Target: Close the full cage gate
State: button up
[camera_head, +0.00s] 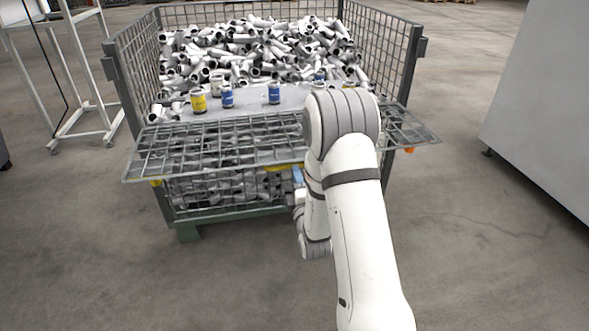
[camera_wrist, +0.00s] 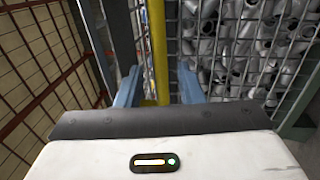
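The full cage (camera_head: 112,75) is a grey wire-mesh crate heaped with metal pipe pieces. Its gate (camera_head: 160,152) is a mesh panel that sticks out roughly level across the front. A yellow bar (camera_head: 283,168) shows at the gate's front, partly hidden by my arm. In the wrist view, the yellow bar (camera_wrist: 158,45) runs between the two blue fingers of my gripper (camera_wrist: 158,88). The fingers stand apart with a gap on each side of the bar. In the head view, my gripper (camera_head: 298,178) is mostly hidden by my arm, just below the gate's front edge.
Several small cans, including a yellow one (camera_head: 198,100) and blue ones (camera_head: 227,96), stand on a light sheet inside the cage. A white frame (camera_head: 85,70) stands at the left. A grey cabinet (camera_head: 545,90) stands at the right. The floor in front is clear.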

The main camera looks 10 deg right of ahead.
aim_at(286, 142)
jog(key=w, duration=0.2)
jog(key=w+r+b, duration=0.1)
jog(key=w, duration=0.2)
jog(key=shift+w+d, duration=0.15)
grip_shut()
dwell(0.4)
